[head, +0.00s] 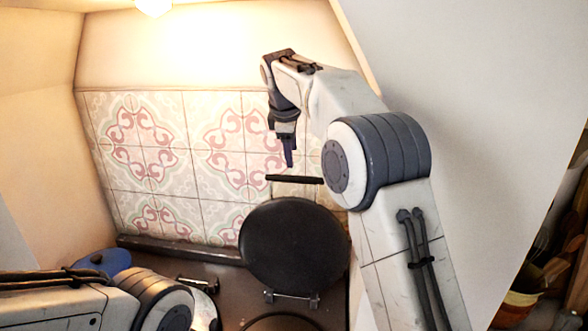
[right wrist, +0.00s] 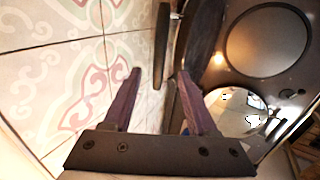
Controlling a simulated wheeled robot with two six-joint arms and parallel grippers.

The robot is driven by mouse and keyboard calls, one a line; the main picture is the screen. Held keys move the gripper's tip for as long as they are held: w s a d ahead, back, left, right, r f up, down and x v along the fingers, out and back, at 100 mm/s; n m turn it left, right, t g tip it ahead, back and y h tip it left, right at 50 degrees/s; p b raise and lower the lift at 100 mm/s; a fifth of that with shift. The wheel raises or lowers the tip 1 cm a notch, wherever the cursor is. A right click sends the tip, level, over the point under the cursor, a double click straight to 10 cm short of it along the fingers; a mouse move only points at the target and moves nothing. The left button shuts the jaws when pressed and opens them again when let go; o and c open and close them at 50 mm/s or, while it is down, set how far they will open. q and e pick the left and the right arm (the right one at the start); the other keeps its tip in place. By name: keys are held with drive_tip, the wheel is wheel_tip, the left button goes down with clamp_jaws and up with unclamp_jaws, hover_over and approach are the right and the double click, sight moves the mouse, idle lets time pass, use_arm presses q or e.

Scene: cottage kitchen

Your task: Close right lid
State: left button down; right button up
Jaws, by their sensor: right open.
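The right lid (head: 295,245) is a dark round disc standing raised on a hinge at its lower edge, in front of the tiled wall. In the right wrist view the lid (right wrist: 197,40) shows nearly edge-on. A black bar handle (head: 295,179) lies just above the lid in the head view; it also shows in the right wrist view (right wrist: 161,48). My right gripper (head: 288,155) is open and empty, pointing down just above the handle. In its wrist view the handle lies ahead, between the lines of the two fingers (right wrist: 158,75). My left gripper is out of view.
A round hotplate (right wrist: 265,40) and a shiny round surface (right wrist: 235,112) lie on the dark cooker. A blue pot (head: 105,260) stands at lower left, beside my left arm. The tiled wall (head: 160,150) is close behind the lid.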

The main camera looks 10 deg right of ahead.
sight(294, 177)
drive_tip(key=p+x, duration=0.2)
drive_tip(key=x, duration=0.8)
drive_tip(key=shift+p, duration=0.4)
clamp_jaws()
idle(0.9)
